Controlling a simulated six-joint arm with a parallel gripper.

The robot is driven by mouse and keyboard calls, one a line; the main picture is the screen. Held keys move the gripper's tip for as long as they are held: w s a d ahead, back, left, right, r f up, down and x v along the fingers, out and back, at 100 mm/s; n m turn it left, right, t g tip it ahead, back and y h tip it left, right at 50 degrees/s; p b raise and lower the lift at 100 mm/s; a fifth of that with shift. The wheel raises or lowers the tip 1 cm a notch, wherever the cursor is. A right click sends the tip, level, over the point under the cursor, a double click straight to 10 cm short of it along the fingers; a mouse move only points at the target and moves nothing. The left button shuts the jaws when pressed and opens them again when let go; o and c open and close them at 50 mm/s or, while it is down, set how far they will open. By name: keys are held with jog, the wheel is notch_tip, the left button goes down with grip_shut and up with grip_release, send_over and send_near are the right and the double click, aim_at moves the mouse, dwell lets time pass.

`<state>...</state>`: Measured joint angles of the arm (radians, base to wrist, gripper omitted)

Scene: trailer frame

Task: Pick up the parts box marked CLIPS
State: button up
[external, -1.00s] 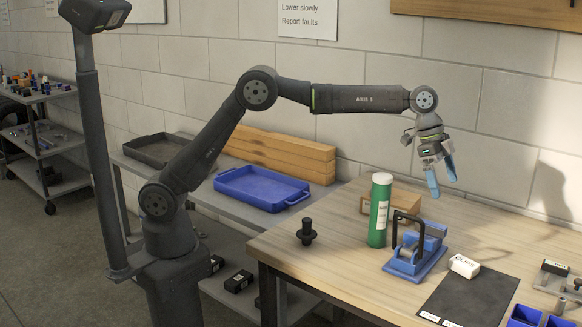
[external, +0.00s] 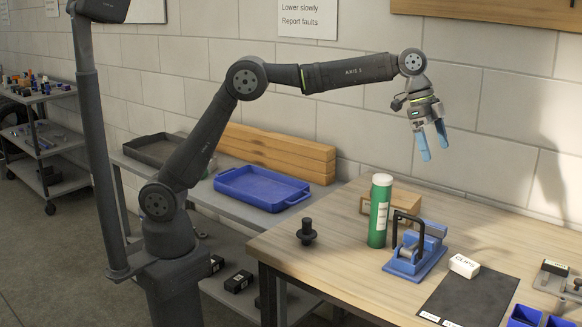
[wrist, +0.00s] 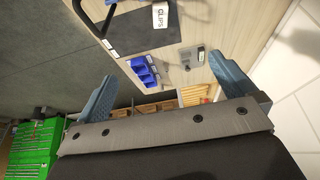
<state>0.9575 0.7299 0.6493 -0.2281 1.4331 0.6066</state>
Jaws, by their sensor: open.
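The white parts box marked CLIPS (external: 464,266) sits on the wooden table, at the back edge of a dark mat (external: 468,300). It also shows at the top of the wrist view (wrist: 161,15). My gripper (external: 434,154) is open and empty, with two blue fingers pointing down. It is high above the table, behind and to the left of the box in the external view. In the wrist view the open fingers (wrist: 165,80) stand far apart, with nothing between them up close.
A blue clamp fixture (external: 418,255) with a black handle stands just left of the box. A green cylinder (external: 380,212) and a brown box (external: 392,200) stand farther left. Blue bins (external: 524,317) and a grey metal fixture (external: 556,283) are at the right.

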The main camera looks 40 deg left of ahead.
dwell(0.3)
jog(key=c, duration=0.7)
jog(key=shift+c, duration=0.2)
jog(key=m+g, duration=0.1)
jog(key=m, duration=0.2)
send_near(465, 262)
jog(key=shift+w+d+f, duration=0.1)
jog(key=shift+d+f, duration=0.3)
jog(key=shift+f, duration=0.2)
jog(key=shift+w+d+f, duration=0.15)
jog(key=shift+d+f, duration=0.25)
jog(key=shift+f, duration=0.25)
jog(key=shift+s+a+x, duration=0.1)
jog(key=shift+x, duration=0.9)
jog(key=shift+s+a+x, duration=0.1)
jog(key=shift+x, duration=0.85)
jog(key=shift+s+a+x, duration=0.1)
jog(key=shift+s+x, duration=0.05)
jog(key=shift+x, duration=0.85)
jog(key=shift+c, duration=0.3)
